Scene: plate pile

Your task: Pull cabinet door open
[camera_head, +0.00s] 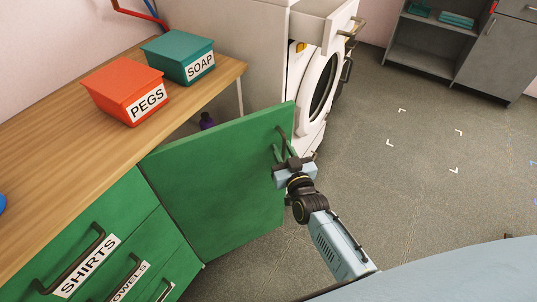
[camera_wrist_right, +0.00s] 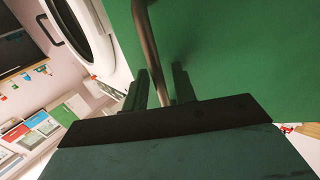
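The green cabinet door (camera_head: 215,185) stands swung out from the counter, well away from its frame, in the head view. Its dark bar handle (camera_head: 283,136) is near the upper free edge. My right gripper (camera_head: 281,156) is at this handle, and its fingers lie on either side of the bar. In the right wrist view the bar (camera_wrist_right: 149,40) runs down between the two dark fingers (camera_wrist_right: 160,85), which are close about it. The door's green face (camera_wrist_right: 240,60) fills the right of that view. My left gripper is not in view.
A wooden counter (camera_head: 60,130) carries a red PEGS box (camera_head: 125,92) and a teal SOAP box (camera_head: 180,58). A white washing machine (camera_head: 318,90) stands close behind the door. Green drawers (camera_head: 120,245) are at left. Grey floor (camera_head: 400,190) is open to the right.

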